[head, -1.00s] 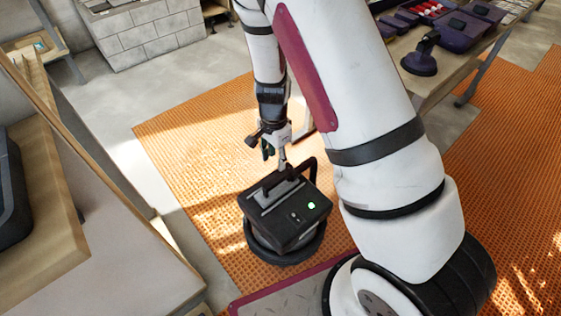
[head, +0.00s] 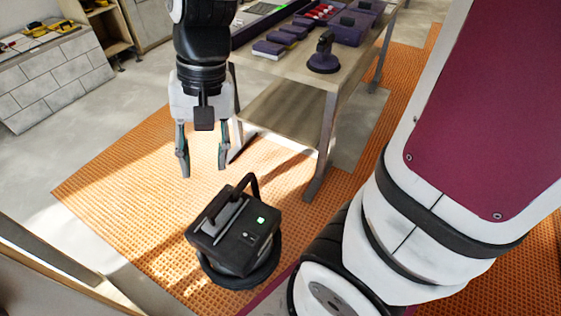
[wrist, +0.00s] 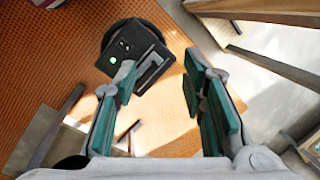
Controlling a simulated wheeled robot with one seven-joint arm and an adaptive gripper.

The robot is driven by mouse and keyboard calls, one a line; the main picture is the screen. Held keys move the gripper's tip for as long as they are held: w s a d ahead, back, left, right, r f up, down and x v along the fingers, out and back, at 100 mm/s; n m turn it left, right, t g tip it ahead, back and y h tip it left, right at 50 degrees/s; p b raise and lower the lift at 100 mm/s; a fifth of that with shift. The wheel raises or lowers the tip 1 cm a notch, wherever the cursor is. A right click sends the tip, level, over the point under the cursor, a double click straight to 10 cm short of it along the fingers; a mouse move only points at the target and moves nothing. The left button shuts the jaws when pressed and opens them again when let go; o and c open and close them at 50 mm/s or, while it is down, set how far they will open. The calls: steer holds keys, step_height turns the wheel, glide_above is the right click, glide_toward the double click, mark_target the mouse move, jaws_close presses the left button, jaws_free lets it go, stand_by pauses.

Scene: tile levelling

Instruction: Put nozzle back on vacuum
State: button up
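The vacuum (head: 232,235) is a black box with a top handle, a lit green light and a round dark base. It stands upright on the orange mat, with a black hose or bar curving up at its back. In the wrist view the vacuum (wrist: 135,55) shows beyond my fingers. My gripper (head: 204,172) is open and empty, pointing down above and behind the vacuum, apart from it. Its green-padded fingers also show spread in the wrist view (wrist: 160,85). A thin dark piece (head: 243,148) lies behind the vacuum; I cannot tell whether it is the nozzle.
A wooden table (head: 335,75) with purple cases and a suction-cup tool (head: 324,54) stands behind to the right; its legs reach the mat. A grey block wall (head: 55,75) is at the far left. Wooden boards (head: 60,275) edge the lower left. The mat (head: 120,190) left of the vacuum is clear.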

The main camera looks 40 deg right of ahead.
steer(key=s+d+r+n+h, duration=0.1)
steer(key=s+d+r+n, duration=0.1)
steer(key=s, duration=0.7)
steer(key=s+d+r+n+h, duration=0.1)
steer(key=s+d+r+n, duration=0.1)
steer(key=s, duration=0.6)
steer(key=shift+s+r+n+h, duration=0.3)
steer(key=shift+s+r+n, duration=0.05)
steer(key=shift+r+n, duration=0.45)
step_height(320, 180, up, 26)
steer(key=t+p, duration=0.4)
steer(key=p, duration=2)
steer(key=shift+d, duration=0.2)
